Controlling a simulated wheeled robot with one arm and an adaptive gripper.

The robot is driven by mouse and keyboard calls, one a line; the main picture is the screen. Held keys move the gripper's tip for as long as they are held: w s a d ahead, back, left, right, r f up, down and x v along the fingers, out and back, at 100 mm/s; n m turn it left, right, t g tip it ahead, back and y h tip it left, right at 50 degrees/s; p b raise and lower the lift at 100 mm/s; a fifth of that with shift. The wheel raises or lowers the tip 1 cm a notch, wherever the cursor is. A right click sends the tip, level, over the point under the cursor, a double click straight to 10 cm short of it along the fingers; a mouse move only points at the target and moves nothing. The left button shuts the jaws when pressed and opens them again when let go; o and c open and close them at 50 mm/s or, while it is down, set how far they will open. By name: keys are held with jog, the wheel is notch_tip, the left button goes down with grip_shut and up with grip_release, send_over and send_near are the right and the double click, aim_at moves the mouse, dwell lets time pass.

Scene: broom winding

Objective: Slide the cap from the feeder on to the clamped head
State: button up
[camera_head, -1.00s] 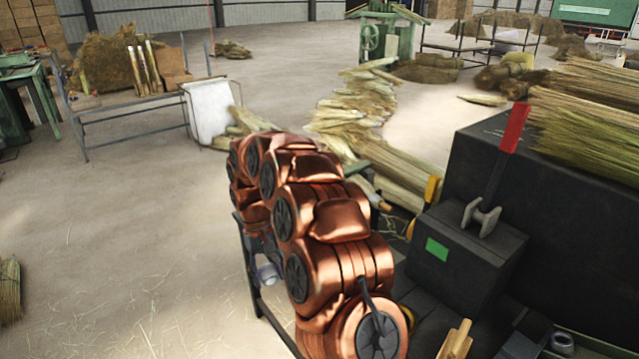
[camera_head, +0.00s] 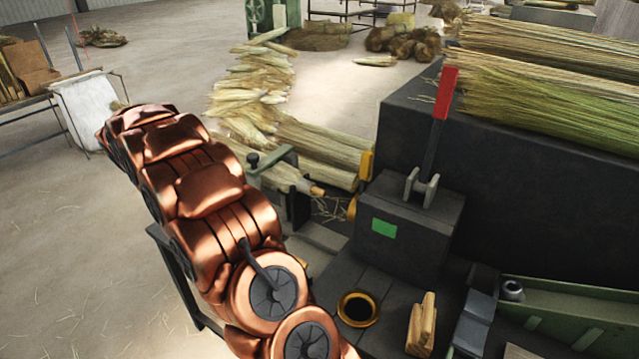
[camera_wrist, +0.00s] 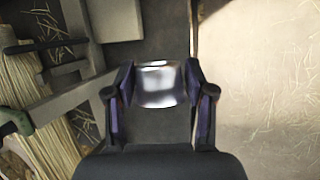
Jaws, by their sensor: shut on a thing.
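My gripper (camera_wrist: 160,88) is shut on a shiny silver cap (camera_wrist: 159,84), which sits between its two dark fingers in the wrist view. Dark bench surface lies beneath it; I cannot tell the gap. In the head view my copper-coloured arm hides the gripper and cap. A straw bundle (camera_head: 289,178) with a brownish end lies by a green-grey clamp bracket (camera_head: 273,163), right of my arm; it looks like the clamped head. Straw also shows at the left of the wrist view (camera_wrist: 25,75), apart from the cap. I cannot make out the feeder.
A dark box with a red-handled lever (camera_head: 441,105) stands right of the bracket. A gold-rimmed black cup (camera_head: 358,308), a wooden block (camera_head: 421,325) and a green tray (camera_head: 570,322) are on the bench front. Long straw (camera_head: 560,90) lies behind. Floor at left is open.

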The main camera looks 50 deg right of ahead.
aim_at(308, 188)
jog(key=s+d+r+h, duration=0.1)
jog(key=s+d, duration=0.2)
jog(key=d, duration=0.3)
jog(key=s+d+r+h, duration=0.1)
jog(key=s+d+r, duration=0.1)
jog(key=d, duration=0.5)
jog(key=shift+s+d+r+m+h, duration=0.2)
jog(key=shift+s+m+h, duration=0.15)
jog(key=shift+s, duration=0.45)
jog(key=s+d+r, duration=0.1)
jog(key=s+d, duration=0.2)
jog(key=s+d+r+g+h, duration=0.1)
jog(key=s+d, duration=0.2)
jog(key=d, duration=0.1)
jog(key=s+d+r+m+h, duration=0.1)
jog(key=s+d+r, duration=0.1)
jog(key=s+d, duration=0.1)
jog(key=shift+s+d, duration=0.25)
jog(key=shift+d, duration=0.2)
jog(key=shift+d+f+b, duration=1.25)
jog(key=shift+d+f, duration=1.75)
jog(key=shift+f, duration=1.45)
jog(key=shift+w+a, duration=0.15)
jog(key=shift+w, duration=4.15)
jog(key=shift+s, duration=0.1)
jog(key=shift+r, duration=0.1)
jog(key=o, duration=1)
jog(key=shift+c, duration=0.2)
